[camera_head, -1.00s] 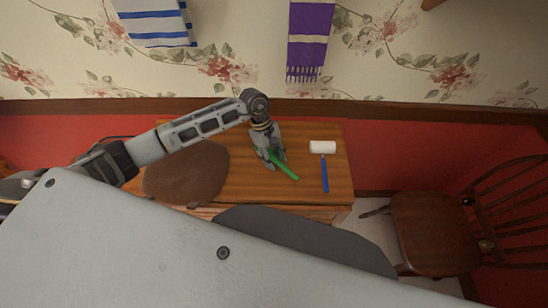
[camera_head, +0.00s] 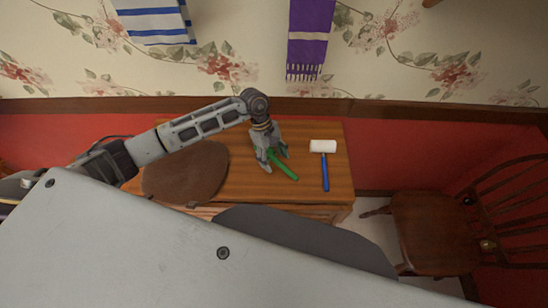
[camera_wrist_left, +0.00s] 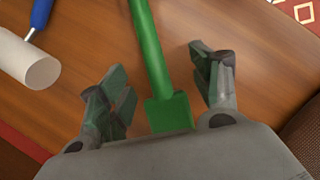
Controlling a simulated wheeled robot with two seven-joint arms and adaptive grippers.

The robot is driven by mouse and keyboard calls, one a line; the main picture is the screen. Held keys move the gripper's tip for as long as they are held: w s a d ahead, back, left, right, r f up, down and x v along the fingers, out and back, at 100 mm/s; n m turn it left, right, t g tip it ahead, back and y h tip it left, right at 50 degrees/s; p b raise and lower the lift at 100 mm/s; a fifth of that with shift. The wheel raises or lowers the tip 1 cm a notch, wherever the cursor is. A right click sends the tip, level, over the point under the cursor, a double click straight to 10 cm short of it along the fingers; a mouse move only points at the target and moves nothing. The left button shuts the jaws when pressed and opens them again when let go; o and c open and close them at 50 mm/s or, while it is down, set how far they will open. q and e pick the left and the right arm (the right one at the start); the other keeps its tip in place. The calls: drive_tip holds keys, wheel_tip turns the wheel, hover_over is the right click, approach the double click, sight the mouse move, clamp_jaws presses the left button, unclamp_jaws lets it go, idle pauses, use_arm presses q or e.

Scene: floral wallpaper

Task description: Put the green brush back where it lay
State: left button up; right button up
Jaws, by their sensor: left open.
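The green brush (camera_head: 286,171) lies on the wooden table (camera_head: 240,186), its handle pointing to the lower right in the head view. My left gripper (camera_head: 276,163) is open just above the brush, with one finger on each side of it. In the left wrist view the brush (camera_wrist_left: 168,108) runs between the spread fingers of the gripper (camera_wrist_left: 165,90), with a gap on both sides. The brush's head end is partly hidden by the gripper in the head view. My right gripper is not in view.
A paint roller with a white roll (camera_head: 323,146) and blue handle (camera_head: 325,172) lies right of the brush. A brown round mat-like thing (camera_head: 187,172) lies to the left. A wooden chair (camera_head: 432,232) stands at the right. The wall is behind the table.

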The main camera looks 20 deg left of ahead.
use_arm(q)
drive_tip(key=v, duration=1.2)
idle(0.4)
